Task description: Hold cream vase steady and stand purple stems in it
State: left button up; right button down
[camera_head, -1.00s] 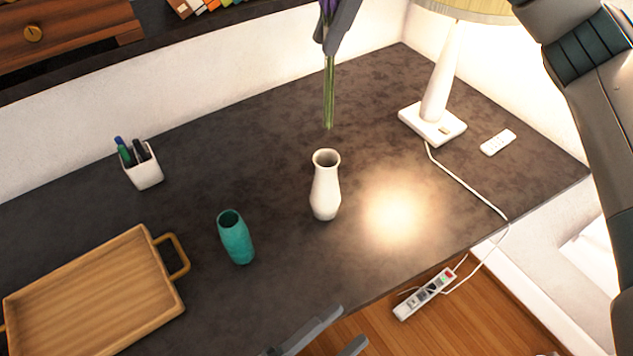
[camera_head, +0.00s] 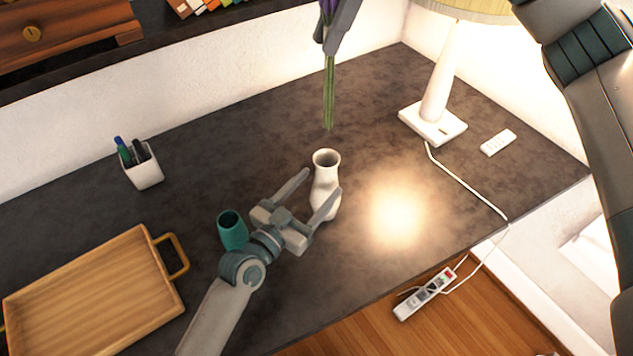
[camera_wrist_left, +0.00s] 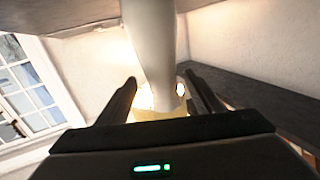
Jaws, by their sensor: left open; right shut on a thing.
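The cream vase (camera_head: 325,172) stands upright on the dark table, its mouth open and empty. My left gripper (camera_head: 322,188) is open at the vase, its two fingers on either side of the body. In the left wrist view the vase (camera_wrist_left: 153,40) rises between the open fingers (camera_wrist_left: 158,95); I cannot tell whether they touch it. The purple stems (camera_head: 329,95) hang upright above and behind the vase, green ends down and apart from its mouth. My right gripper (camera_head: 340,18) is shut on them at the top edge of the head view, partly cut off.
A teal vase (camera_head: 232,229) stands close beside my left arm, partly hidden. A wooden tray (camera_head: 150,240) and pen cup (camera_head: 144,172) are to the left. A lamp (camera_head: 433,126), its cord and a remote (camera_head: 498,142) are at the right. A power strip (camera_head: 424,292) lies below the table edge.

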pick_arm(q)
jog(key=shift+w+d+r, duration=0.15)
jog(key=shift+w+r, duration=0.25)
jog(key=shift+w, duration=0.05)
jog(key=shift+x, duration=3.75)
jog(key=c, duration=1.5)
jog(key=shift+s, duration=0.1)
pick_arm(e)
send_over(328, 127)
jog(key=w, duration=0.1)
jog(key=shift+f, duration=6.45)
